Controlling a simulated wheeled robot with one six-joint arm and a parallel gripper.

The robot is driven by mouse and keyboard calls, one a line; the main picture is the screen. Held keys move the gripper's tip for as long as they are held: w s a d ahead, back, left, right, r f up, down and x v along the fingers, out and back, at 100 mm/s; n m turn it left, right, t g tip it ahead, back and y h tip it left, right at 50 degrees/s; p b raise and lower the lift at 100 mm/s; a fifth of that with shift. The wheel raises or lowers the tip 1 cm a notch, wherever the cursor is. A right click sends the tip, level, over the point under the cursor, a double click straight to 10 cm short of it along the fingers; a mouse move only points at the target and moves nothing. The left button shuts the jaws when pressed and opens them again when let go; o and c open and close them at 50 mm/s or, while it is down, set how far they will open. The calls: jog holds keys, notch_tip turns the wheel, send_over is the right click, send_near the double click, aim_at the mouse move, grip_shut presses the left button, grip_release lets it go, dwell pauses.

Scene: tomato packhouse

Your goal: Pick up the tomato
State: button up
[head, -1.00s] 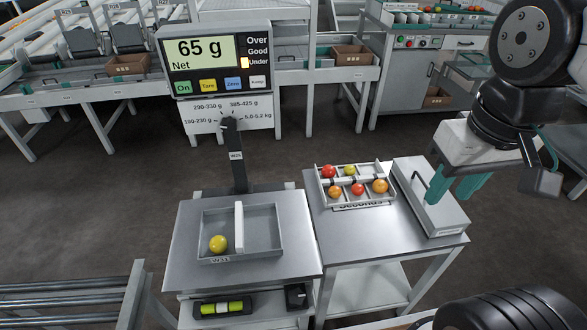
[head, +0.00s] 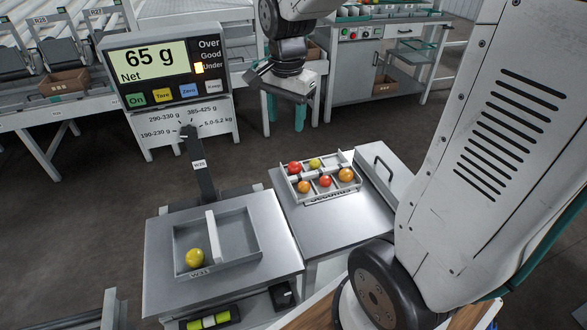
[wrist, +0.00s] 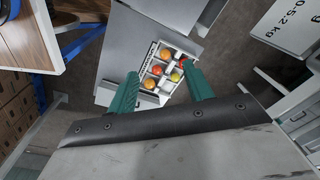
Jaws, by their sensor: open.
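A yellow tomato (head: 195,258) lies in the left part of the divided weighing tray (head: 241,238) on the scale, whose display (head: 149,59) reads 65 g net. Several more tomatoes sit in the compartments of the Seconds tray (head: 330,197) to its right: a red one (head: 294,168), a yellow-green one (head: 315,163), an orange one (head: 304,187), another red one (head: 325,181) and another orange one (head: 346,174). My gripper (head: 286,113) is open and empty, high up and apart from the tomatoes. In the wrist view the Seconds tray (wrist: 149,60) shows between its fingers, farther below.
A lidded grey box with a handle (head: 383,168) stands right of the Seconds tray. The scale's post (head: 201,165) rises behind the weighing tray. Bare metal bench (head: 345,222) lies in front of the Seconds tray. Conveyors and a control cabinet (head: 362,62) stand behind.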

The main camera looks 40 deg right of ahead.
jog(key=w+d+f+m, duration=0.4)
jog(key=w+f+m, duration=0.1)
jog(key=w+f, duration=0.15)
jog(key=m, duration=1.1)
send_over(295, 163)
jog(key=shift+g, duration=0.4)
jog(key=f, duration=1.8)
jog(key=shift+s+a+f, duration=0.2)
jog(key=shift+f, duration=0.2)
notch_tip(295, 163, down, 8)
jog(key=shift+w+d+r, duration=0.1)
jog(key=shift+w, duration=0.05)
jog(key=c, duration=0.4)
